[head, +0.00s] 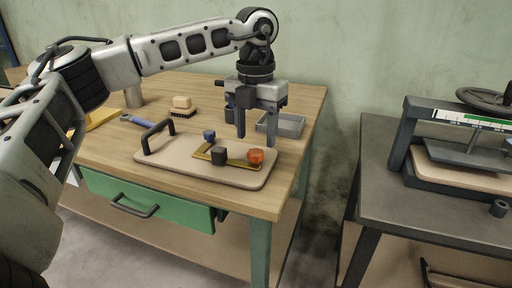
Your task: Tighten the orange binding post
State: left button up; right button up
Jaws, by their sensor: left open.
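The orange binding post (255,156) stands at the right end of a tan curved board (180,166) on the wooden workbench. A dark post (218,156) and a blue post (209,135) stand on the same board, with a yellow angled strip (239,163) beside them. My left gripper (255,142) points down above and just behind the orange post. Its two fingers are apart and nothing shows between them. I cannot tell whether a fingertip touches the post. My right gripper is out of the frame.
A black handle (158,135) rises from the board's left end. A grey tray (290,125) sits behind the gripper. A brush (183,106) and a blue-handled tool (135,120) lie farther back left. A press (465,145) stands on a separate grey table at right.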

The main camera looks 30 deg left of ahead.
aim_at(256, 151)
pick_arm(q)
jog(key=shift+f, duration=1.9)
jog(key=c, duration=1)
jog(key=shift+o, duration=0.2)
